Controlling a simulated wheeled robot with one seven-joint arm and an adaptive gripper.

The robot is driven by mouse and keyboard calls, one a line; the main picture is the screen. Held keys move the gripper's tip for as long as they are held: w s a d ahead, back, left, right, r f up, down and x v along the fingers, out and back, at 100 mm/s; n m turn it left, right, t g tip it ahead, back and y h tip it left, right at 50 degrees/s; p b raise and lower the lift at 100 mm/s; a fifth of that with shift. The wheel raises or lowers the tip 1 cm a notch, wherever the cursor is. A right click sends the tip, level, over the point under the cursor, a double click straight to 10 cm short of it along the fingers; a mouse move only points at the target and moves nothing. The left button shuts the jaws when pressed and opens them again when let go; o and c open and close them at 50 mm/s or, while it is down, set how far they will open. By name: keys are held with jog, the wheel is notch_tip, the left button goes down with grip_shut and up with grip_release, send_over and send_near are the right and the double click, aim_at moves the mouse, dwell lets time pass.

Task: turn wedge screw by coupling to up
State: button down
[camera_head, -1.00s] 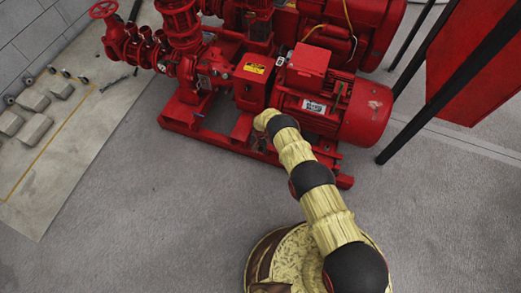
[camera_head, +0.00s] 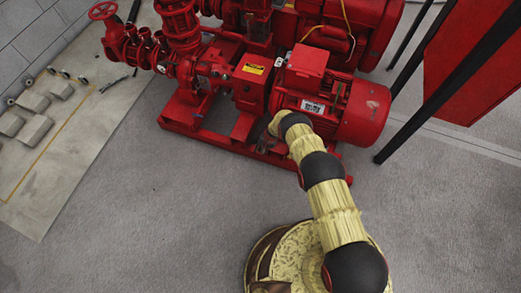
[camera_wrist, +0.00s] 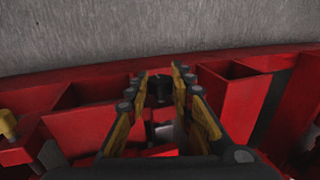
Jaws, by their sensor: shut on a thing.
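My gripper (camera_wrist: 160,75) is shut on a small dark piece, which I take to be the wedge screw (camera_wrist: 160,90), in the middle of the wrist view. The two fingers lie on its left and right sides. In the head view my gripper is down at the red base frame, largely hidden by my wrist. The red coupling housing (camera_head: 254,83) with a yellow label stands just above it. I cannot tell which way the wedge screw is turned.
The red motor (camera_head: 340,100) stands close to the right of my wrist. The pump and its pipes (camera_head: 185,50) are to the left. Red frame walls (camera_wrist: 225,90) enclose my fingers closely. The grey floor (camera_head: 120,220) in front is clear. Black posts (camera_head: 425,90) stand at the right.

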jog(key=c, duration=1.5)
grip_release()
jog(key=shift+c, duration=0.2)
jog(key=v, duration=1.2)
